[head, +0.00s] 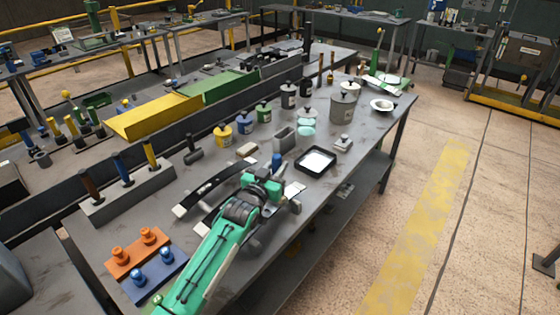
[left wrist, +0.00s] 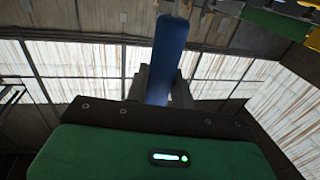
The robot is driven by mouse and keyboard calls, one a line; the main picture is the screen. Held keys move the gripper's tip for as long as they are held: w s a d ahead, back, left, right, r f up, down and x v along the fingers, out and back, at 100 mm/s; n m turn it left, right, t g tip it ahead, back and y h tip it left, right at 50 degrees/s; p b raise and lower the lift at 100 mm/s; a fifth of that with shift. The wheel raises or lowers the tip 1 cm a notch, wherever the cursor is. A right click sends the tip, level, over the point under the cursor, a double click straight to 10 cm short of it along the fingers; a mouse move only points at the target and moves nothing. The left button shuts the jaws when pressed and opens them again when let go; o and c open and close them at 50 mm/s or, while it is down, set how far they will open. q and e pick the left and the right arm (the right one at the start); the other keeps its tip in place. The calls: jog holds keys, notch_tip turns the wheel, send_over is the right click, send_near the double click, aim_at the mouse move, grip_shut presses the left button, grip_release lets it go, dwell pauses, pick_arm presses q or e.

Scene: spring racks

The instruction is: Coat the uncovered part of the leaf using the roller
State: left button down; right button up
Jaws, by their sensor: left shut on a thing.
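My left gripper (head: 273,173) is over the table beside the black tray and is shut on a blue handle (left wrist: 170,60), which stands up between the fingers in the left wrist view. The blue end of this roller handle (head: 277,160) also shows in the head view; the roller's head is hidden. A dark, curved leaf (head: 215,185) with a pale end lies to the left of the gripper. A second dark strip lies partly under my arm, with a pale end (head: 294,189) to the right. How much of either is coated is unclear. My right gripper is not in view.
The black tray (head: 303,165) holds white liquid. Several pots, including a yellow one (head: 223,135) and a large grey one (head: 342,109), stand behind. An orange block (head: 137,256) and a blue block (head: 150,283) with pegs lie at the front left.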

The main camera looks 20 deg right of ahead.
pick_arm(q)
jog(key=w+a+p+v, duration=0.1)
jog(key=p+v, duration=0.5)
jog(key=v, duration=0.6)
jog(key=shift+w+a, duration=0.45)
dwell(0.4)
jog(key=w+a+p+v, duration=0.1)
jog(key=p+v, duration=0.2)
jog(key=v, duration=0.6)
jog(key=shift+a+f+p, duration=0.35)
jog(key=shift+a, duration=0.05)
dwell(0.3)
jog(key=shift+w, duration=0.1)
notch_tip(320, 180, up, 6)
jog(key=p, duration=0.5)
